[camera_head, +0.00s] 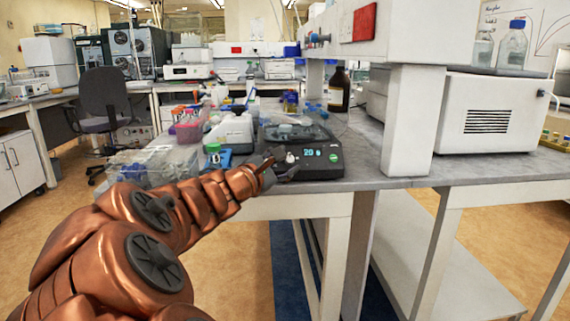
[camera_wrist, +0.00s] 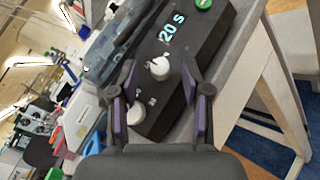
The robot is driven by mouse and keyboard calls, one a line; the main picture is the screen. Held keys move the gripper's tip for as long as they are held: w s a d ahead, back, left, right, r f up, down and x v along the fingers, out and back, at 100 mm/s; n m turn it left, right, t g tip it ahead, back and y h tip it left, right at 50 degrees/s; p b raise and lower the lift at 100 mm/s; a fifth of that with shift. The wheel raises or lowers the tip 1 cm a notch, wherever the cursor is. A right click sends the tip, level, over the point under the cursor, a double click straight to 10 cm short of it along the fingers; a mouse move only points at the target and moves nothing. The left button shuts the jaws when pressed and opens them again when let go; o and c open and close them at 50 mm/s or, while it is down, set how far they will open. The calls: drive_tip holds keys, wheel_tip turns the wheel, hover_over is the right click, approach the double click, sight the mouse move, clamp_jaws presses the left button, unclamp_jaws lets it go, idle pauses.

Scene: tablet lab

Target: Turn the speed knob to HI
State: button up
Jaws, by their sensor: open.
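A dark benchtop device (camera_head: 318,167) with a lit "20 s" display stands at the bench's front edge; its panel (camera_wrist: 186,62) fills the middle of the wrist view. A white knob (camera_wrist: 158,68) with a dark pointer mark sits below the display. A second white knob (camera_wrist: 136,112) sits lower, near the left finger. Small panel labels are too blurred to read, so I cannot tell which is the speed knob. My gripper (camera_wrist: 158,78) is open, its fingers framing the upper knob in the picture; contact is not visible. In the head view my gripper (camera_head: 276,170) reaches the panel's left end.
A green button (camera_wrist: 203,4) is beyond the display. A clear plastic box (camera_head: 158,166), a green-capped item (camera_head: 213,155) and a white instrument (camera_head: 232,130) stand left of the device. A white shelf post (camera_head: 412,120) rises to its right. The bench front edge is close.

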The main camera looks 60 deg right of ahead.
drive_tip(key=shift+d, duration=0.3)
clamp_jaws()
idle(0.4)
